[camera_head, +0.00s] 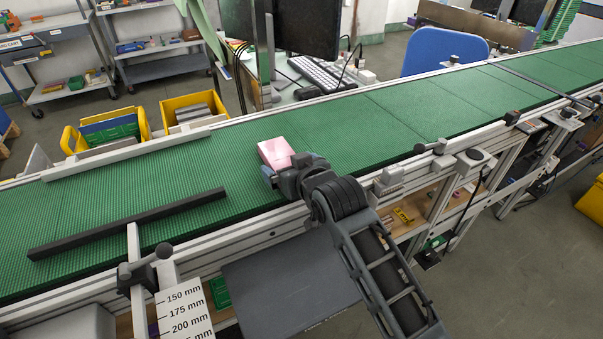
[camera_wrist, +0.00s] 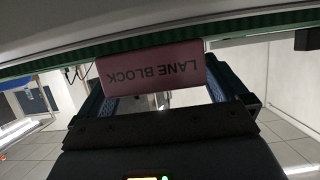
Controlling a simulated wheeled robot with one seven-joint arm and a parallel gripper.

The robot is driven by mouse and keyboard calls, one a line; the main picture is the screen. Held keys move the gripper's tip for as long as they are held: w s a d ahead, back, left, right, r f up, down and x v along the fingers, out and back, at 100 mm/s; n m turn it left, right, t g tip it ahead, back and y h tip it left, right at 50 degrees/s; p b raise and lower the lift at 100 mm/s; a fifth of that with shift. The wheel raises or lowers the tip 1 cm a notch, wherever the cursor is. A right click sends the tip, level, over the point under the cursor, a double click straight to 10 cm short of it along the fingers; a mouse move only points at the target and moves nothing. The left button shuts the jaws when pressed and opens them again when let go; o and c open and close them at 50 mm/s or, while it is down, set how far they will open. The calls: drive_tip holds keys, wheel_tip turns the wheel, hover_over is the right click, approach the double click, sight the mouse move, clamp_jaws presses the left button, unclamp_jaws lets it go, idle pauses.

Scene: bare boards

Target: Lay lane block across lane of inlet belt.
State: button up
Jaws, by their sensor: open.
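The pink lane block (camera_head: 275,152) is on the green inlet belt (camera_head: 370,125), near the belt's front edge and just beyond my gripper (camera_head: 285,168). In the wrist view the block (camera_wrist: 150,66), marked LANE BLOCK upside down, spans the space between the fingertips of my gripper (camera_wrist: 165,95). The fingers are open, one near each end of the block. I cannot tell whether they touch it. The lane on the belt lies to the left, between a dark rail (camera_head: 128,223) and a pale rail (camera_head: 125,155). The belt between these rails is bare.
A clamp (camera_head: 145,265) and a millimetre scale (camera_head: 184,308) stand at the belt's front left. Yellow bins (camera_head: 190,108) and a monitor (camera_head: 305,25) are behind the belt. More clamps (camera_head: 437,147) line the front edge to the right. The belt to the right is clear.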

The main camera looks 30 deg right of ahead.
drive_tip(key=v, duration=1.1)
drive_tip(key=s+a+f, duration=0.1)
drive_tip(key=s+f, duration=0.2)
drive_tip(key=s, duration=0.7)
drive_tip(key=s+a+f, duration=0.1)
drive_tip(key=s+f, duration=0.2)
drive_tip(key=s, duration=0.7)
drive_tip(key=s+d+r, duration=0.1)
drive_tip(key=s+r, duration=0.2)
drive_tip(key=s, duration=0.6)
drive_tip(key=s+d+r+t, duration=0.1)
drive_tip(key=s+r, duration=0.2)
drive_tip(key=s, duration=0.6)
drive_tip(key=shift+s+r, duration=0.4)
